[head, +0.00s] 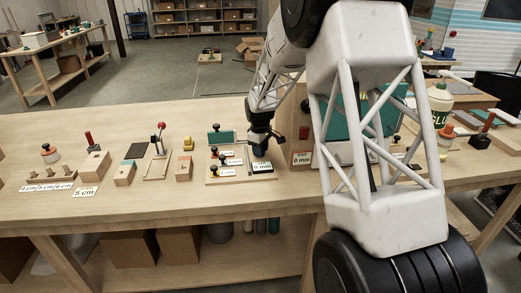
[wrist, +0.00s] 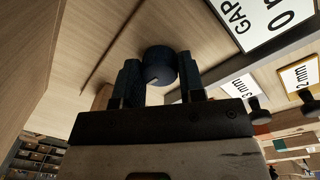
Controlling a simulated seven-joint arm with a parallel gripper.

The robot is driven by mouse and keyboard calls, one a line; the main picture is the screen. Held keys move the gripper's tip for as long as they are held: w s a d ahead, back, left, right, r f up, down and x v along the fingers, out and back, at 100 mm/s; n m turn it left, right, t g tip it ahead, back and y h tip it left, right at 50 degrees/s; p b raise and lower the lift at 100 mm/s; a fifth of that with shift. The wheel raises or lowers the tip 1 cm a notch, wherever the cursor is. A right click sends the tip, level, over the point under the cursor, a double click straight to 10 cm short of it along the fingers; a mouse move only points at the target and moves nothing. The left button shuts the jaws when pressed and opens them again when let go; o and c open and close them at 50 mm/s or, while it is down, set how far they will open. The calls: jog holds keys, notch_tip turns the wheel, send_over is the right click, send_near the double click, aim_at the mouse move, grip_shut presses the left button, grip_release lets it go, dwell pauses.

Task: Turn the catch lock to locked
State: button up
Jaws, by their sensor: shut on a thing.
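My gripper (wrist: 159,80) has its two dark fingers on either side of a dark blue round knob (wrist: 159,62) and is shut on it. The knob has a short light mark on its face. It stands out from a light wooden board. No wording names it as the catch lock, and I cannot tell its setting. In the head view, my gripper (head: 262,146) is low over the wooden fixture board on the workbench, and it hides the knob there.
A gap display (wrist: 268,20) and small labels (wrist: 305,75) with dark knobs lie beside my gripper. On the workbench (head: 60,125), wooden blocks and a red-knobbed lever (head: 160,135) stand to the left.

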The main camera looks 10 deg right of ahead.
jog(key=m, duration=0.8)
jog(key=shift+m, duration=0.4)
jog(key=m, duration=0.3)
jog(key=shift+m+g, duration=0.3)
jog(key=shift+m, duration=0.1)
jog(key=shift+w+a+m, duration=0.1)
jog(key=shift+m, duration=2.2)
jog(key=o, duration=0.9)
jog(key=shift+r, duration=0.15)
jog(key=shift+w+a+r, duration=0.1)
jog(key=shift+a+r, duration=0.05)
jog(key=shift+r, duration=3.65)
